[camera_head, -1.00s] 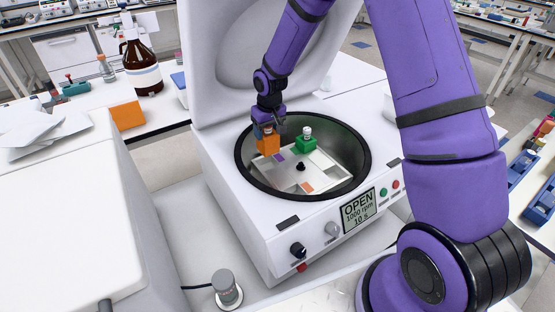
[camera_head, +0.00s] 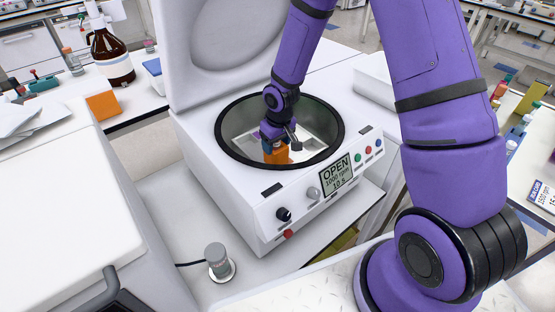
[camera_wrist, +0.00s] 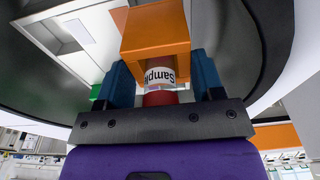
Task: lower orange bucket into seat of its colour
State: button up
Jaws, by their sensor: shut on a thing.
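My gripper (camera_head: 274,147) is inside the open bowl of the centrifuge, near its front rim. It is shut on the orange bucket (camera_head: 279,156). In the wrist view the orange bucket (camera_wrist: 157,32) is just beyond the two blue fingers of my gripper (camera_wrist: 161,75), with a red-based tube labelled "Sample" between them. An orange patch (camera_wrist: 119,17), apparently the orange seat, shows beside the bucket's left edge. The pale rotor (camera_wrist: 45,43) shows to the left. A bit of the green bucket (camera_wrist: 97,92) shows behind the left finger. Whether the bucket touches the rotor cannot be told.
The dark bowl rim (camera_head: 226,147) surrounds my gripper closely. The raised lid (camera_head: 220,45) stands behind. The front panel has an "OPEN" display (camera_head: 337,177) and knobs. A grey cylinder (camera_head: 217,261) stands in front. An orange block (camera_head: 103,105) lies on the left bench.

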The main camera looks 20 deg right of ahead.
jog(key=shift+f, duration=2.65)
jog(key=shift+f, duration=0.15)
jog(key=o, duration=1.5)
jog(key=shift+c, duration=0.2)
